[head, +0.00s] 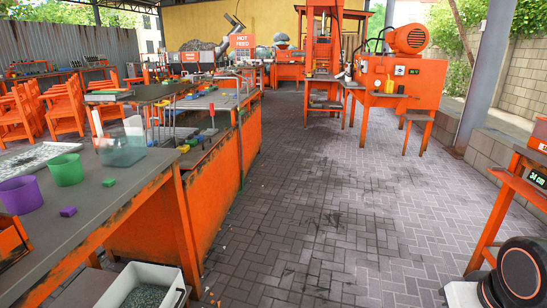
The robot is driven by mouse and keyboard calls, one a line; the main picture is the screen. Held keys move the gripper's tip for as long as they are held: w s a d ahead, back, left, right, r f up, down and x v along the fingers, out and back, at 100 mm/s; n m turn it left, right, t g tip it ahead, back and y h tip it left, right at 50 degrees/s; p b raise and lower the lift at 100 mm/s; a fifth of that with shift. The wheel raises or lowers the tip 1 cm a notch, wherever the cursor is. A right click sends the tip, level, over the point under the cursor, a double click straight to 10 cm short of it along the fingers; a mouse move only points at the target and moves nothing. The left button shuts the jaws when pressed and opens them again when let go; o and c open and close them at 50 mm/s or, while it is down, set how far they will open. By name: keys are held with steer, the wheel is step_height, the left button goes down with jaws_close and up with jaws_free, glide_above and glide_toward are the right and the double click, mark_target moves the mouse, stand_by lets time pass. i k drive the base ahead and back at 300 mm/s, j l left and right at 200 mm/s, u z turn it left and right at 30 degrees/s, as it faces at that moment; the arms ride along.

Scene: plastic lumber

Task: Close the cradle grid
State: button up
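I cannot pick out a cradle grid for certain in the head view. An orange machine with a large ribbed motor (409,39) on top stands at the back right, with small dials and a display on its front. A tall orange frame machine (322,45) stands to its left, beyond the paved floor. Details on both are too small to tell whether any grid there is open or shut. My gripper is not in view; a round dark part with an orange ring at the bottom right corner seems to be my arm.
A long orange workbench (213,184) runs along the left. A near table holds a purple cup (20,195), a green cup (66,170) and small blocks. A white bin (146,284) stands on the floor. The paved aisle (315,215) is open.

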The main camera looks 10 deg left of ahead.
mark_target(163, 124)
steer(key=i+u, duration=0.3)
steer(key=i, duration=0.15)
steer(key=i+l+u, duration=0.1)
steer(key=i+u, duration=0.15)
steer(key=i, duration=0.15)
steer(key=i+l+u, duration=0.15)
steer(key=i+u, duration=0.15)
steer(key=i, duration=0.15)
steer(key=i+u, duration=0.45)
steer(key=u, duration=0.2)
